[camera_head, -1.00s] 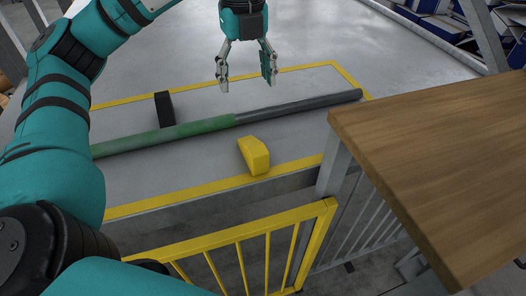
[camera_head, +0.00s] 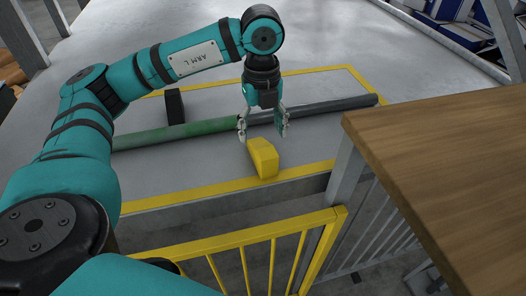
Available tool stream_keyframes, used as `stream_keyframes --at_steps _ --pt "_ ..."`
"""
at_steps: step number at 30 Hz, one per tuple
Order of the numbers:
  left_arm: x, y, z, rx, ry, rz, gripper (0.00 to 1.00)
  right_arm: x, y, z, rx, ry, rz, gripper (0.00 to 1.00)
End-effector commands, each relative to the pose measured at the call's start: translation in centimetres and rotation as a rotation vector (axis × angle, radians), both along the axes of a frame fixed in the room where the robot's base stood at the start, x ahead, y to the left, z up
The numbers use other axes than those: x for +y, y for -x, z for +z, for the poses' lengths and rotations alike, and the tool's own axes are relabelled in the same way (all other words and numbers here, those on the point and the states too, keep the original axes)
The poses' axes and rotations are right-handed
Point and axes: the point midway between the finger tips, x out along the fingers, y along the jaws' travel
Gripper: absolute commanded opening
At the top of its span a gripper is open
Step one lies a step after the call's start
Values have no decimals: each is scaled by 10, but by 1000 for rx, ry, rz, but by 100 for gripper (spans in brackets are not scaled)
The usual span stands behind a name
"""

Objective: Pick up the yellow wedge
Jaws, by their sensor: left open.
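The yellow wedge (camera_head: 263,158) lies on the grey platform, in front of a long pipe, near the platform's front yellow line. My left gripper (camera_head: 263,137) is open and points down over the far end of the wedge. Its two fingers are to the left and right of that end in the picture. I cannot tell whether the fingers touch the wedge, and nothing is lifted. My right gripper does not show.
A green and grey pipe (camera_head: 190,134) runs across the platform behind the wedge. A black wedge (camera_head: 175,106) stands against its far side. A wooden table (camera_head: 450,160) is at the right. A yellow railing (camera_head: 240,250) stands in front of the platform.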

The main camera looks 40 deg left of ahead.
Motion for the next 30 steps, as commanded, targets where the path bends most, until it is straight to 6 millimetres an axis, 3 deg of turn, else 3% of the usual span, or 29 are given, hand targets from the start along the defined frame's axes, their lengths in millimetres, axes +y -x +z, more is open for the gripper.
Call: stream_keyframes --at_steps 5,9,13,21,30 --pt "0 1 -11 3 -1 0 69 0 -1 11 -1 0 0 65" --pt "-2 1 -32 4 -2 -1 69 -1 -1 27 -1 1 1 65" --pt "-2 0 -49 2 -1 0 69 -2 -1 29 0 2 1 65" --pt "-2 0 -55 -1 1 0 69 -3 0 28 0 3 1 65" --pt "-2 0 -55 -1 1 0 33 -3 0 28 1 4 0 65"
